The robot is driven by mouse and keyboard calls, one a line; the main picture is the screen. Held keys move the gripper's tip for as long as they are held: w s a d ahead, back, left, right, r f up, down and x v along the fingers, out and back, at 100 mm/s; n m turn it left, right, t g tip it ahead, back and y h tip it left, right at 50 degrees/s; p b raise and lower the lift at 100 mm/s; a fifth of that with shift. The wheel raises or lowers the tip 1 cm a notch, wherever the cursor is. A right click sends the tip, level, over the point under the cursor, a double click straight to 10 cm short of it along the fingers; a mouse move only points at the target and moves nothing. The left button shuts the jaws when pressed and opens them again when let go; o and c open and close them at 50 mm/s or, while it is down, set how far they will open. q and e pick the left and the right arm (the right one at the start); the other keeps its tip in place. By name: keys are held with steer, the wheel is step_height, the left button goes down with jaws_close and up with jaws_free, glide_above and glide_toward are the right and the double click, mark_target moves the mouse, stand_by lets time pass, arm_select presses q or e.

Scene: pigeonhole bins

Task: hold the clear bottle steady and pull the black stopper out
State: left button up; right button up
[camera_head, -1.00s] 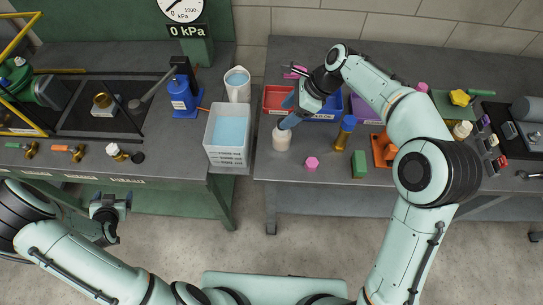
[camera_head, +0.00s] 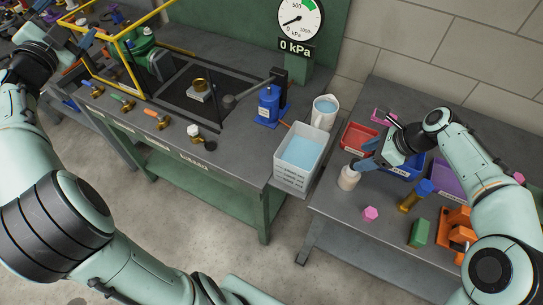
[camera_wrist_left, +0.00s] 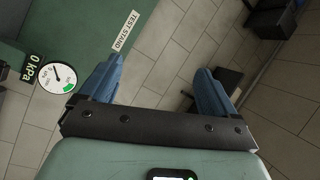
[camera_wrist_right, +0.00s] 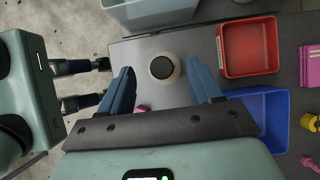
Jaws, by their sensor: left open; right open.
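A pale bottle (camera_head: 348,177) stands upright near the left front of the right bench. Its round black stopper (camera_wrist_right: 161,68) shows from above in the right wrist view, seated in the pale bottle top. My right gripper (camera_wrist_right: 158,78) is open and empty, and the stopper appears between its fingers in that view. In the head view one blue fingertip is close to the bottle's top; I cannot tell whether it touches. My left gripper (camera_wrist_left: 160,72) is open and empty, far from the bottle, at the upper left of the head view.
A red bin (camera_head: 358,139) and a blue bin (camera_head: 402,172) lie behind the bottle. A water tub (camera_head: 299,155) and jug (camera_head: 324,111) stand to its left. A pink hexagonal piece (camera_head: 370,213) and green block (camera_head: 419,233) lie in front and right. A yellow frame (camera_head: 128,62) stands on the left bench.

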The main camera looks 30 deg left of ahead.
arm_select(q)
step_height(320, 180, up, 7)
steer(key=s+d+m, duration=0.1)
steer(key=d, duration=0.1)
steer(key=w+d+f+n+t+h, duration=0.25)
steer(key=w+d+n, duration=0.2)
steer(key=w, duration=0.25)
steer(key=w+d+f+n+t+h, duration=0.1)
steer(key=w+d+f+n+t, duration=0.1)
steer(key=w+d+f+n, duration=0.4)
arm_select(e)
steer(key=shift+a, duration=0.1)
arm_select(q)
steer(key=w+d+f+n+g, duration=0.1)
steer(key=w+d+f+n, duration=0.45)
steer(key=d+n, duration=0.2)
steer(key=w+d+f+n, duration=0.4)
steer(key=w+d+n, duration=0.25)
steer(key=d, duration=0.25)
steer(key=n+g+h, duration=0.5)
steer(key=n+g, duration=0.3)
steer(key=n, duration=1.2)
glide_toward(349, 177)
steer(key=shift+d+f, duration=0.3)
steer(key=shift+f, duration=0.55)
steer(key=x, duration=1.2)
steer(key=shift+a, duration=0.15)
